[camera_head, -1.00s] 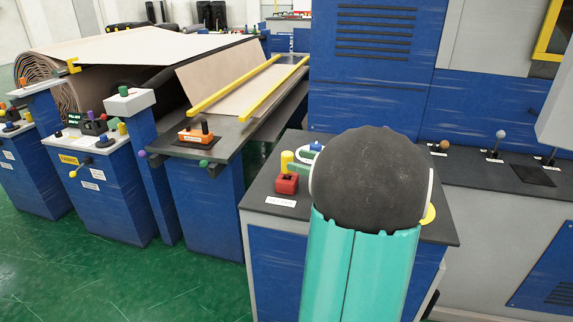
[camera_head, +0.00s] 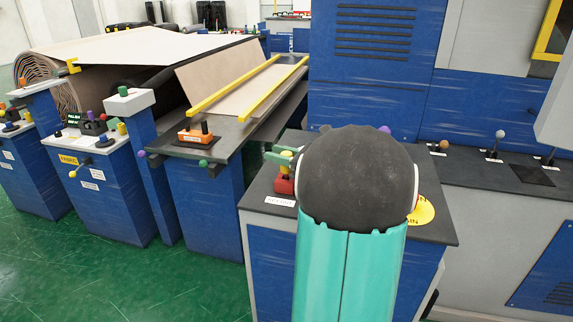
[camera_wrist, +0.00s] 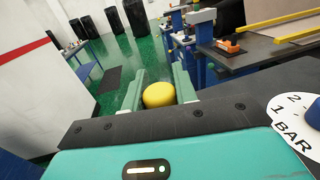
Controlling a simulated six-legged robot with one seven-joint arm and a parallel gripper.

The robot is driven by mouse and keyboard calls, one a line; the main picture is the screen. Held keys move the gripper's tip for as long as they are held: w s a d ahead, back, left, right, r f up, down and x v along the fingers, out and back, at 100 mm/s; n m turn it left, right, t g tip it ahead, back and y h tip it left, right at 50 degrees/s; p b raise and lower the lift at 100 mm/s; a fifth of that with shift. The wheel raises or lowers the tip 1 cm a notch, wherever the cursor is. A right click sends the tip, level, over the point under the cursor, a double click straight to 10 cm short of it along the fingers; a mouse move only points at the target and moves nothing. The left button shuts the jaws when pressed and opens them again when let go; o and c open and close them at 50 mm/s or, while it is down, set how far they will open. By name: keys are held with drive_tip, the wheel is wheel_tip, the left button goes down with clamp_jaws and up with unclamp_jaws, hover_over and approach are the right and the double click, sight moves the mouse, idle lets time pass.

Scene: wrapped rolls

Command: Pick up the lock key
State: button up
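The lock key appears to be the yellow knob (camera_head: 286,168) above a small red block (camera_head: 284,186) on the dark console top. In the wrist view, the rounded yellow knob (camera_wrist: 159,95) sits between the two pale green fingers of my gripper (camera_wrist: 160,88). The fingers stand apart on either side of it, and I cannot tell whether they touch it. In the head view, the green fingers of my gripper (camera_head: 279,156) show beside the yellow knob, left of my dark rounded wrist. That wrist hides much of the console top.
A white dial plate marked "BAR" (camera_wrist: 291,125) lies at the right of the wrist view. A yellow disc (camera_head: 422,212) is on the console right of my arm. An orange block (camera_head: 195,136) with a dark knob sits on the neighbouring table. Green floor (camera_head: 130,275) is clear at lower left.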

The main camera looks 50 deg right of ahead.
drive_tip(key=shift+c, duration=0.7)
